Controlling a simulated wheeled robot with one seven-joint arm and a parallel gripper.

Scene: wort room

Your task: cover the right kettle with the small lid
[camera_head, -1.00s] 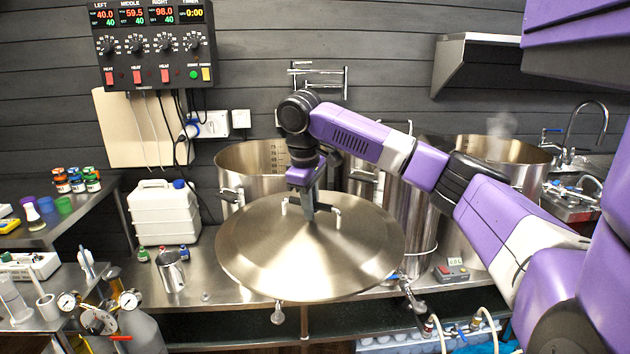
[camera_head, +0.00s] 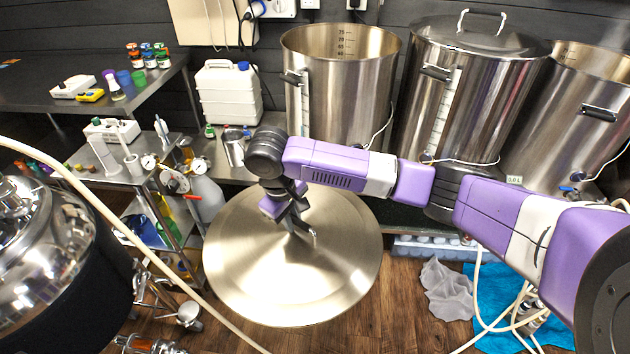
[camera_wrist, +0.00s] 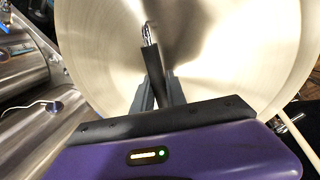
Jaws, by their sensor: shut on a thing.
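My gripper (camera_head: 298,222) is shut on the handle (camera_wrist: 150,35) of a broad, round steel lid (camera_head: 245,265). The lid hangs in front of the bench, with wooden floor visible past its edge. It also fills much of the wrist view (camera_wrist: 230,50), where the dark fingers close around the handle. The right kettle (camera_head: 570,110) is a tall steel pot at the right of the head view, open at the top and apart from the lid. The middle kettle (camera_head: 475,95) wears a lid with a handle. The left kettle (camera_head: 340,100) is open.
A white canister (camera_head: 228,95) and a metal jug (camera_head: 234,148) stand left of the kettles. A cart with glassware and a gas bottle (camera_head: 205,195) is left of the lid. A large steel vessel (camera_head: 40,265) is at lower left.

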